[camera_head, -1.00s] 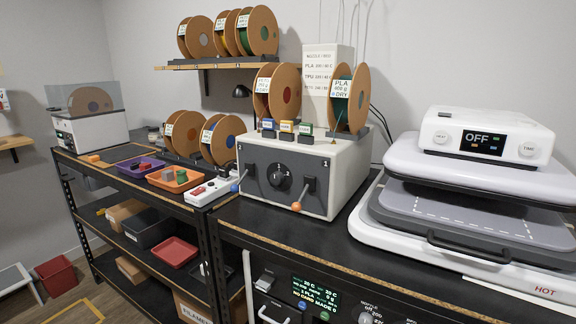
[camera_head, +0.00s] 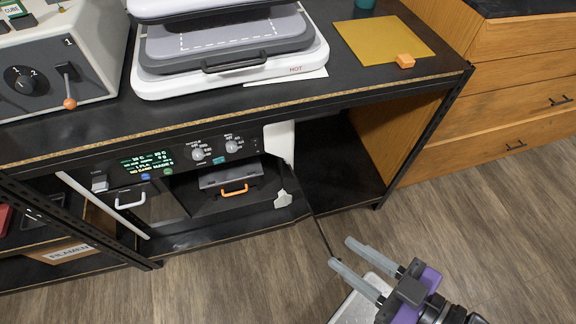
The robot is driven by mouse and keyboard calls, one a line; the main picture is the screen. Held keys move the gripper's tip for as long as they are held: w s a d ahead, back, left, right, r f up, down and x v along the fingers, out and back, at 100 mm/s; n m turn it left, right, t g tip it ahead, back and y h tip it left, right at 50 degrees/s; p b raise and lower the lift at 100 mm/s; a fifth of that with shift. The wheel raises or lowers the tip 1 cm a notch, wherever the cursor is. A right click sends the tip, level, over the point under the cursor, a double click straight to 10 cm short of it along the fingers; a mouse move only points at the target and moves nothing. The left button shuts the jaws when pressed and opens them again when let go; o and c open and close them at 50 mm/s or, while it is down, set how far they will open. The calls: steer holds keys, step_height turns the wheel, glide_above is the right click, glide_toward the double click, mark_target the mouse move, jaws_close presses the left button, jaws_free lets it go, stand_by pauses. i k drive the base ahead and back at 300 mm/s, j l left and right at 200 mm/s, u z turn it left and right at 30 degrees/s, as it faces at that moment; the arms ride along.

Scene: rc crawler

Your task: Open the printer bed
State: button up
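The printer (camera_head: 110,172) sits under the bench top, with a lit green text display and knobs on its front. Inside its dark opening is a grey bed (camera_head: 225,177) with an orange handle (camera_head: 233,189) on its front. The bed appears to be inside the opening; how far it is pulled out I cannot tell. My gripper (camera_head: 341,251) is open and empty at the lower right, over the floor. It is in front and to the right of the printer, apart from the orange handle.
A heat press (camera_head: 240,50) stands on the bench top (camera_head: 300,85). A white lever handle (camera_head: 130,200) is left of the printer opening, and a pale tab (camera_head: 283,200) is at its right. A thin dark bar or edge slants from there towards my gripper. Wooden drawers (camera_head: 520,100) stand at right.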

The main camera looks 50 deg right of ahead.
mark_target(222, 178)
steer(key=k+l+u, duration=0.2)
steer(key=l, duration=0.4)
steer(key=k+l+u, duration=0.2)
steer(key=l, duration=0.35)
steer(key=k+l+u, duration=0.2)
steer(key=l, duration=0.35)
steer(key=k+l+u, duration=0.15)
steer(key=k+l, duration=0.25)
steer(key=k+l+u, duration=0.2)
steer(key=l, duration=0.35)
steer(key=i+j, duration=0.3)
steer(key=i, duration=0.15)
steer(key=i+j+u, duration=0.15)
steer(key=i+j, duration=0.15)
steer(key=i, duration=0.15)
steer(key=i+j, duration=0.25)
steer(key=i, duration=0.2)
steer(key=i+j+u, duration=0.1)
steer(key=i+j, duration=0.15)
steer(key=i, duration=0.2)
